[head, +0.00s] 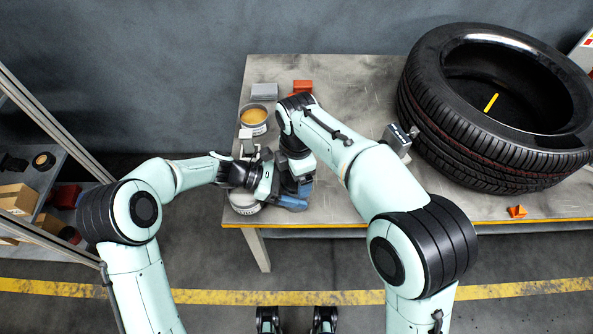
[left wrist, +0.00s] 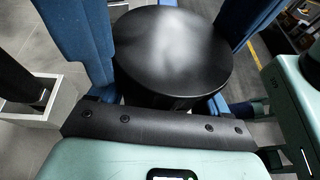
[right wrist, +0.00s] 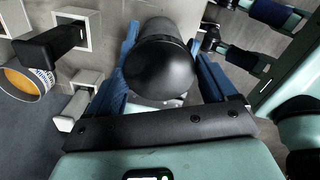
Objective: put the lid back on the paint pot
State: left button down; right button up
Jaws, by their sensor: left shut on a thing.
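The paint pot (head: 254,118) stands open at the table's left side, orange-yellow paint showing inside. It also shows at the left edge of the right wrist view (right wrist: 25,82). My left gripper (head: 272,178) is in front of the pot, near the table's front-left corner. In the left wrist view its blue fingers are shut on a black round piece (left wrist: 172,52); I cannot tell whether this is the lid. My right gripper (head: 297,192) is close beside the left one. Its fingers stand apart around a black cylinder (right wrist: 158,65), apparently not clamped. The arms hide much of this area.
A pale round tin (head: 243,204) stands at the front-left corner. A grey block (head: 264,91) and an orange block (head: 302,87) lie behind the pot. A large tyre (head: 490,105) fills the right side. A shelf (head: 55,185) stands left. The middle back is clear.

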jog(key=c, duration=0.6)
jog(key=m, duration=0.4)
jog(key=shift+m, duration=0.3)
jog(key=shift+c, duration=0.2)
jog(key=m, duration=0.5)
jog(key=o, duration=1.1)
jog(key=shift+r, duration=2.25)
